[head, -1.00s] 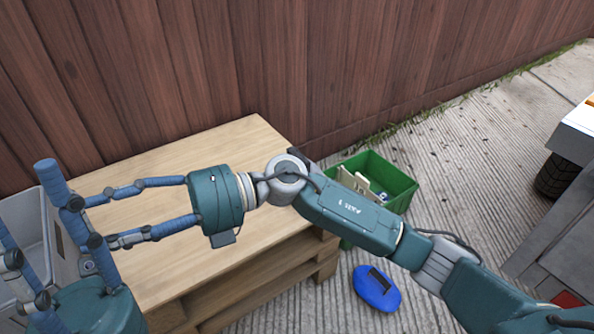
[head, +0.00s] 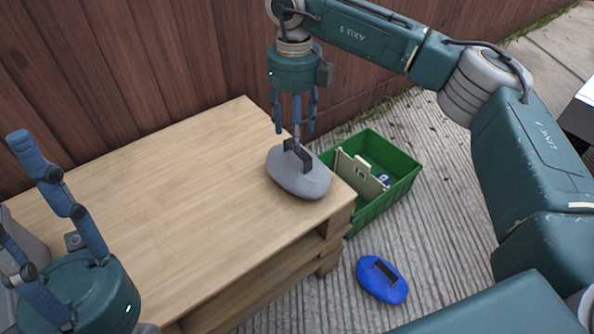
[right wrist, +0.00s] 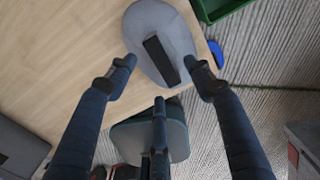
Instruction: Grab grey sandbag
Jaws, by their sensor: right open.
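The grey sandbag (head: 308,183) lies at the right end of the wooden table, its black strap handle (head: 297,152) on top. It also shows in the right wrist view (right wrist: 155,25). My right gripper (head: 296,125) points down above the bag. Its fingers are open; in the right wrist view two fingertips (right wrist: 163,76) stand on either side of the strap's near end and the third is below it. I cannot tell whether they touch the bag. My left gripper (head: 20,185) is at the lower left with its fingers apart, empty, pointing up.
A green crate (head: 400,188) with small items stands on the ground beyond the table's right end. A blue sandbag (head: 381,279) lies on the ground in front of it. A wooden fence (head: 150,70) runs behind the table (head: 190,180). The tabletop's middle is clear.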

